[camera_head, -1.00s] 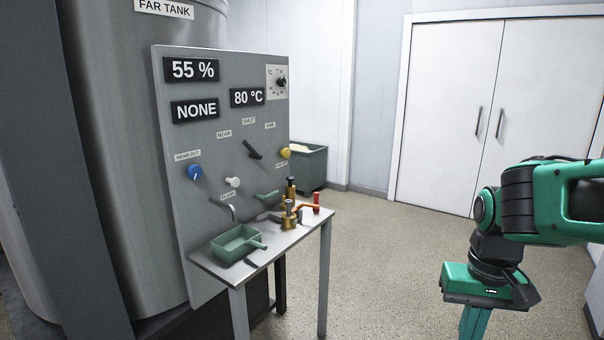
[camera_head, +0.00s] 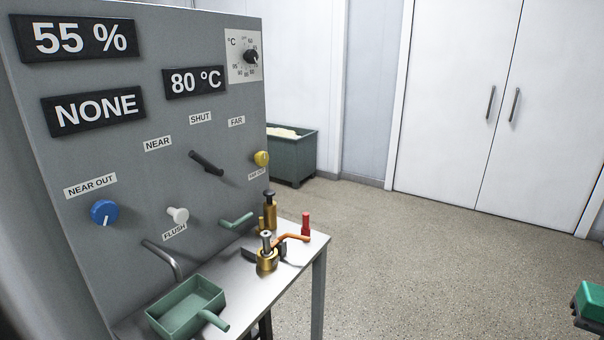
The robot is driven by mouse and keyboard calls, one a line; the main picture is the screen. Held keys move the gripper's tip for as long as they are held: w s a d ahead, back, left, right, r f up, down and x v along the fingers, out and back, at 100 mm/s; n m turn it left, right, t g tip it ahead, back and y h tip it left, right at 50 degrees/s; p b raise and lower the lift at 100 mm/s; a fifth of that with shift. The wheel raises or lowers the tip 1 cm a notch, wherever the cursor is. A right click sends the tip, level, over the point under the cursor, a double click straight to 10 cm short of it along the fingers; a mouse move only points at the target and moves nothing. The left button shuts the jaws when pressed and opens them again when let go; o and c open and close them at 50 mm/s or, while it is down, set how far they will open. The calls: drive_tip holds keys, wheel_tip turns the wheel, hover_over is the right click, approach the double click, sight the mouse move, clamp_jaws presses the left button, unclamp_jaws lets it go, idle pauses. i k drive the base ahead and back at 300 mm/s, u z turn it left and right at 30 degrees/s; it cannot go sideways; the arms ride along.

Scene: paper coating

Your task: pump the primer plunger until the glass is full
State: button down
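A brass cylinder with a black knob on top (camera_head: 269,211) stands upright at the back of the small metal shelf, beside the grey panel. It looks like the primer pump with its plunger. A shorter, thin brass piece (camera_head: 262,224) stands just left of it. A brass valve body with an orange lever (camera_head: 267,259) stands in front of it. I cannot pick out the glass or its level. My gripper is not in view; only a green part of my own body shows at the right edge.
The panel (camera_head: 130,170) has displays reading 55 %, NONE and 80 °C, a blue knob (camera_head: 104,212), a black lever (camera_head: 206,163) and a yellow knob (camera_head: 261,158). A green tray (camera_head: 187,309) and red piece (camera_head: 305,223) sit on the shelf.

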sight(269, 194)
drive_tip(key=u, duration=0.3)
drive_tip(key=i, duration=1.1)
drive_tip(key=u, duration=0.55)
